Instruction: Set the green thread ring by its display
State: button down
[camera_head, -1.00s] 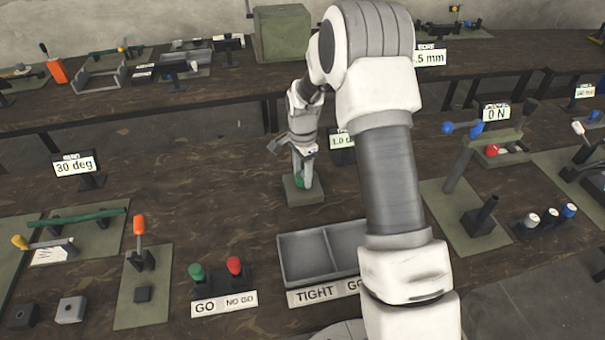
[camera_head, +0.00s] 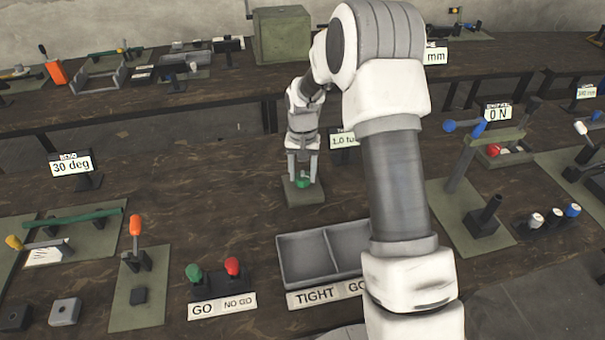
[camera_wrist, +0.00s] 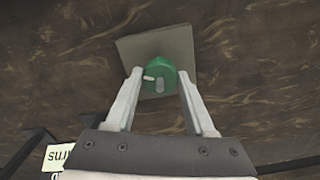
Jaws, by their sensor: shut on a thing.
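The green thread ring (camera_head: 303,183) sits on a small grey-green block (camera_head: 305,196) on the near bench. In the wrist view the green ring (camera_wrist: 158,74) shows a pale mark on its top, over the square block (camera_wrist: 178,46). My gripper (camera_head: 302,178) points down over the block, and its two fingers (camera_wrist: 160,76) are shut on the ring from both sides. The display (camera_head: 344,140) stands just behind and right of the block and reads "1.0 tu", with the rest hidden by my arm.
A grey two-part tray (camera_head: 303,260) labelled TIGHT and GO stands in front of the block. Green and red plugs (camera_head: 213,277) stand left of it. A 30 deg display (camera_head: 71,165) is farther left. The bench left of the block is clear.

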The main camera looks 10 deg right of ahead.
jog(key=n, duration=0.5)
jog(key=shift+n, duration=0.3)
jog(key=n, duration=0.6)
jog(key=shift+p, duration=0.35)
jog(key=n+p, duration=0.1)
jog(key=n, duration=0.4)
jog(key=shift+r+n, duration=0.1)
jog(key=shift+n, duration=0.2)
jog(key=n+p, duration=0.2)
jog(key=n, duration=0.3)
jog(key=shift+w+n, duration=0.1)
jog(key=shift+n, duration=0.2)
jog(key=shift+c, duration=1.3)
grip_release()
